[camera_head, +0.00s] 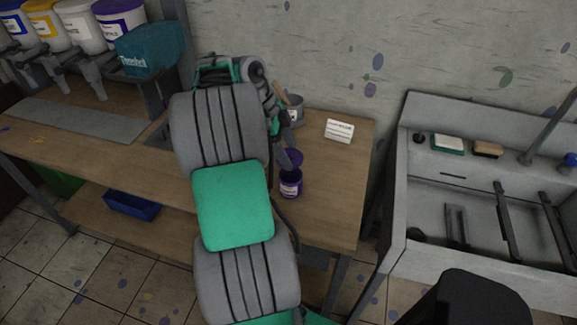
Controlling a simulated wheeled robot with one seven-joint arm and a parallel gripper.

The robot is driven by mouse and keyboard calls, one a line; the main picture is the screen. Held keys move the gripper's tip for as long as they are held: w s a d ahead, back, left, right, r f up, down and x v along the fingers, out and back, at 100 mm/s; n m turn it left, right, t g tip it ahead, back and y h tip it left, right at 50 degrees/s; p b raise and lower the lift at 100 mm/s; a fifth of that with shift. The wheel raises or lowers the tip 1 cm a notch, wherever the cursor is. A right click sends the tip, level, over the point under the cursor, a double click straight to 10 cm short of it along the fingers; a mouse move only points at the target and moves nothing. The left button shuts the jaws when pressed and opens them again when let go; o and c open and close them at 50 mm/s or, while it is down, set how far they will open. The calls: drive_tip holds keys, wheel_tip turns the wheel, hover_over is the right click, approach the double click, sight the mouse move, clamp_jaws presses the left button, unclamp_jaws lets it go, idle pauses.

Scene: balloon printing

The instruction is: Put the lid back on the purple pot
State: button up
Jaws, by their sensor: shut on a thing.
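The purple pot (291,189) stands upright on the wooden table, just right of my arm, with a pale label on its front. A round purple lid (294,157) shows just behind and above the pot's rim. My gripper (287,157) reaches down from behind and is shut on the lid. The lid looks held close to the pot, but I cannot tell whether they touch. My arm hides part of the gripper and the table to the left.
A grey pot (294,112) with a wooden stick stands behind. A small white labelled block (339,130) sits at the back right of the table (335,190). Paint dispensers (85,30) line the back left. A sink (480,190) stands to the right.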

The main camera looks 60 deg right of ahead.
drive_tip(key=shift+w+d+n, duration=0.1)
drive_tip(key=shift+d+n, duration=0.2)
drive_tip(key=shift+n, duration=0.1)
drive_tip(key=shift+s, duration=0.3)
wheel_tip(320, 180, down, 6)
drive_tip(key=b, duration=0.5)
drive_tip(key=shift+w+b, duration=0.15)
drive_tip(key=shift+b, duration=0.25)
drive_tip(key=shift+o, duration=0.2)
drive_tip(key=shift+a+f+b, duration=0.1)
drive_tip(key=shift+f+b, duration=0.15)
drive_tip(key=shift+b, duration=0.05)
idle(0.6)
drive_tip(key=o, duration=1.4)
drive_tip(key=shift+c, duration=0.2)
drive_tip(key=shift+o, duration=0.2)
